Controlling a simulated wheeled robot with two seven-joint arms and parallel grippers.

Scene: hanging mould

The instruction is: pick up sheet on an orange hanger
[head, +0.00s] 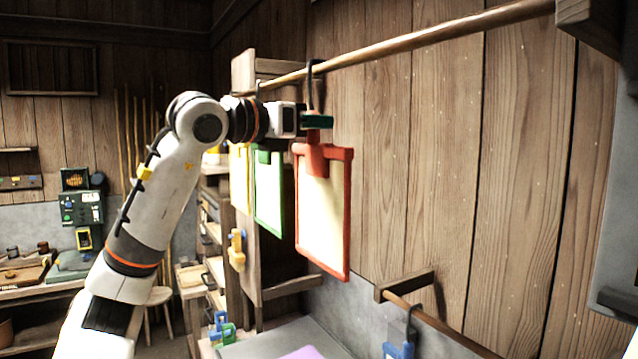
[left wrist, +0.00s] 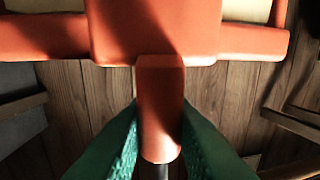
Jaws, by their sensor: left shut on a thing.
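The sheet on an orange hanger (head: 323,215) is a pale panel in an orange-red frame. It hangs below a wooden rod (head: 430,40) by a dark hook that reaches up to the rod. My left gripper (head: 317,121) is shut on the hanger's neck just above the frame. In the left wrist view the green fingers of the gripper (left wrist: 158,118) lie on both sides of the orange neck (left wrist: 160,85), and the orange crossbar (left wrist: 155,30) spans the top. My right gripper is not in view.
A green-framed sheet (head: 268,195) and a yellow-framed one (head: 240,175) hang further back on the left. A lower rod (head: 440,325) carries a blue hanger (head: 398,350). A grey surface (head: 260,345) with a purple item (head: 300,353) lies below. The plank wall is close on the right.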

